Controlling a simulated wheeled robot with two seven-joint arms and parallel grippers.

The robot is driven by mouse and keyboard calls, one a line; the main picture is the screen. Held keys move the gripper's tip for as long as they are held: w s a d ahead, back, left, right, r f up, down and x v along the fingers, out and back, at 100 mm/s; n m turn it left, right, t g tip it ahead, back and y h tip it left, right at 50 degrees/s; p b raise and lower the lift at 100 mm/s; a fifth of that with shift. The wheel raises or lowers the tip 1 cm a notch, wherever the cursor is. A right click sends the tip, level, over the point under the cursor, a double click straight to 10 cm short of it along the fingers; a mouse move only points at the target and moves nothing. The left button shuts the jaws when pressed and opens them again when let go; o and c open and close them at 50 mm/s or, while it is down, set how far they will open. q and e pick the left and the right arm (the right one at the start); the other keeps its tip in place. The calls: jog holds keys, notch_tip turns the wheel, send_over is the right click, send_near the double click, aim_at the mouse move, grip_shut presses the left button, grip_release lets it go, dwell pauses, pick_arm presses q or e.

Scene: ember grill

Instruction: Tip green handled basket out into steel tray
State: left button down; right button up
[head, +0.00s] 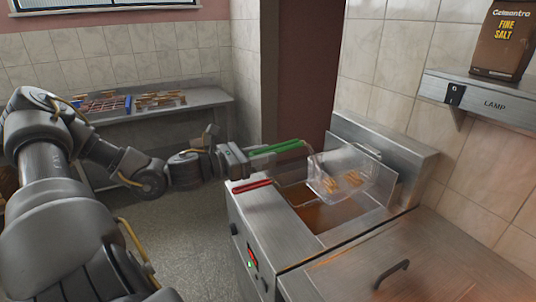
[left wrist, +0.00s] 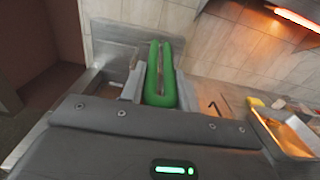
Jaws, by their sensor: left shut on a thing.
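My left gripper (head: 243,157) is shut on the green handle of the green handled basket (head: 340,175). The wire basket hangs over the fryer and holds several golden pieces of food. In the left wrist view the green handle (left wrist: 161,80) runs out from between the fingers; the basket itself is mostly hidden there. The steel tray (left wrist: 288,135) shows at the right edge of the left wrist view, under a warm glow, apart from the basket. My right gripper is in neither view.
The fryer (head: 247,228) has oil in its open well (head: 325,216) and a second, red handle (head: 251,186) beside the green one. A closed steel lid (head: 420,270) lies at the right. A lamp shelf (head: 482,102) with a salt bag (head: 503,40) juts from the wall.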

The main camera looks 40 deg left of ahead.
pick_arm(q)
jog(key=shift+b+v, duration=0.4)
jog(key=shift+v, duration=1.05)
jog(key=shift+r, duration=0.15)
